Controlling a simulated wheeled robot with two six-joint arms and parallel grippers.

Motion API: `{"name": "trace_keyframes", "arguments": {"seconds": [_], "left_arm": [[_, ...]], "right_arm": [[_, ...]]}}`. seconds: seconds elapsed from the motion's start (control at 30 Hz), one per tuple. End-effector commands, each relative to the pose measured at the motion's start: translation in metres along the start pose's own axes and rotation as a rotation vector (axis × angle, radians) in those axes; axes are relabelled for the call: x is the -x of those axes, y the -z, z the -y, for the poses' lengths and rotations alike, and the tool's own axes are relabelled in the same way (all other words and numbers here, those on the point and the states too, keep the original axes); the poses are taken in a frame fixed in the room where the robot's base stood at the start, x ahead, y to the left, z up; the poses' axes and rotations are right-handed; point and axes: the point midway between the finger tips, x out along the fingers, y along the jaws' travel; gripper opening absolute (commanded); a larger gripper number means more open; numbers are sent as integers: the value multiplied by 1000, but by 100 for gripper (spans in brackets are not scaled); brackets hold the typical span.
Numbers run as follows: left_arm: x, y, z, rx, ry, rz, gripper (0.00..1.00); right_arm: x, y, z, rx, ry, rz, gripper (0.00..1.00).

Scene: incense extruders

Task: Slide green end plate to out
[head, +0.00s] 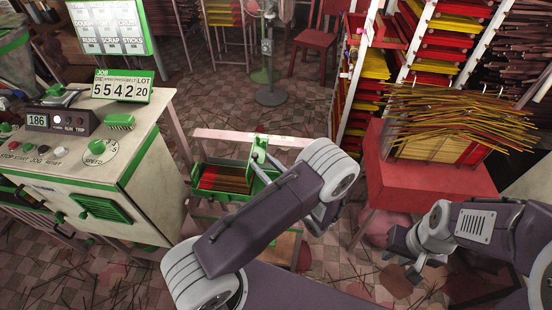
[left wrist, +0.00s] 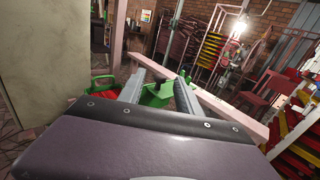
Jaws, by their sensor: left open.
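The green end plate (head: 260,186) stands at the right end of a green tray (head: 205,167) holding dark and red sticks, left of my purple left arm. In the left wrist view the green end plate (left wrist: 156,96) shows between and beyond my left gripper's fingers (left wrist: 160,80). Those fingers are spread apart, with no visible hold on it. In the head view my left gripper (head: 263,158) is largely hidden behind its own arm, at the tray's right end. My right gripper (head: 402,265) hangs empty at the right, fingers apart, away from the tray.
A pink bar (head: 235,136) crosses just behind the tray; it also crosses the left wrist view (left wrist: 215,102). A cream control cabinet (head: 150,190) stands close on the left. A red table (head: 440,185) with stacked sticks is at the right. A fan stands behind.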

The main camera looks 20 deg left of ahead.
Motion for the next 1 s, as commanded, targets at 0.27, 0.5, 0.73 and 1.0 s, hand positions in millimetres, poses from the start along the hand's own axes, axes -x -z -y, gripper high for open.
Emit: {"name": "trace_keyframes", "arguments": {"seconds": [0.27,0.5,0.73,1.0], "left_arm": [[-3,7,3,-18,24,6,41],[-52,6,2,-19,19,5,41],[-83,7,4,-18,23,4,41],[-86,8,5,-18,24,4,41]], "right_arm": [[-2,0,0,1,0,-1,28],[5,1,0,1,0,-1,28],[7,1,0,1,0,-1,28],[7,1,0,1,0,-1,28]]}}
